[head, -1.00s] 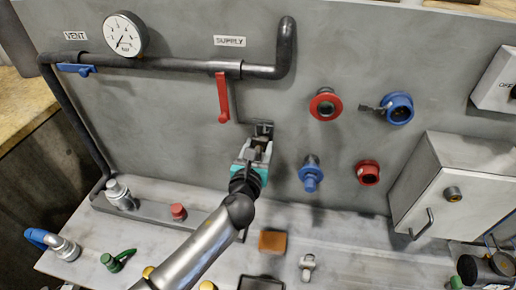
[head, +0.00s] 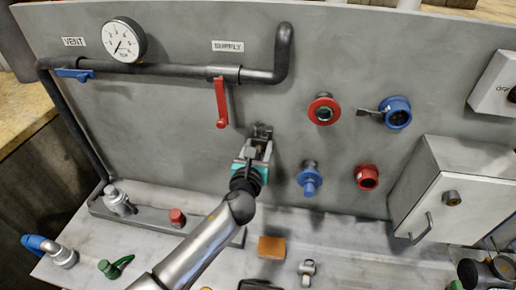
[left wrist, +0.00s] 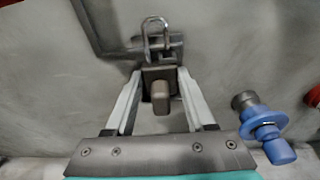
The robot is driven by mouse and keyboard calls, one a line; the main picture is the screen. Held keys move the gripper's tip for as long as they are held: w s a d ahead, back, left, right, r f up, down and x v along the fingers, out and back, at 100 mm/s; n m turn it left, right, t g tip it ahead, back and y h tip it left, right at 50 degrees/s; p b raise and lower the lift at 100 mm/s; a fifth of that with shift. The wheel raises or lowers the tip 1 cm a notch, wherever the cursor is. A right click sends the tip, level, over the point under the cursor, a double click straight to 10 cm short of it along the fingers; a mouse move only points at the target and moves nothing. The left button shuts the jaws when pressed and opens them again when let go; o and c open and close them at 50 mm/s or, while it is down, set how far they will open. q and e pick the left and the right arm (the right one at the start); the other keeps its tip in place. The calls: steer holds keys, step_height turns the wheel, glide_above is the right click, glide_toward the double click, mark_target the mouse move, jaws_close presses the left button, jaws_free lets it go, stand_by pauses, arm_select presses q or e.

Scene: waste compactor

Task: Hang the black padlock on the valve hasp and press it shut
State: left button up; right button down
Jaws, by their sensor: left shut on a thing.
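My left gripper (head: 258,150) is shut on the dark padlock, up against the grey panel just below the red supply lever (head: 221,102). In the left wrist view the padlock (left wrist: 160,74) sits between the fingertips, its pale metal shackle (left wrist: 155,22) pointing up. The dark valve hasp (head: 262,130) is on the panel right at the fingertips. In the left wrist view the shackle overlaps the hasp (left wrist: 175,49); I cannot tell whether it passes through it or is pressed shut. My right gripper is not in view.
Blue (head: 310,182) and red (head: 367,176) fittings stick out of the panel to the right. A grey box (head: 450,190) stands farther right. An orange-brown block (head: 272,247) and a small metal piece (head: 307,270) lie on the bench. A black pipe (head: 160,68) runs above.

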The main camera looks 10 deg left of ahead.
arm_select(q)
steer(key=shift+f, duration=0.15)
stand_by(0.6)
steer(key=o, duration=1.3)
steer(key=shift+f, duration=0.1)
steer(key=shift+c, duration=0.2)
steer(key=shift+c, duration=0.3)
steer(key=shift+s+r+p, duration=0.3)
steer(key=shift+s+p, duration=0.25)
steer(key=shift+s, duration=0.4)
steer(key=s, duration=0.1)
steer(key=s+p, duration=0.1)
steer(key=s, duration=0.3)
steer(key=shift+r+p, duration=0.3)
steer(key=shift+p, duration=0.1)
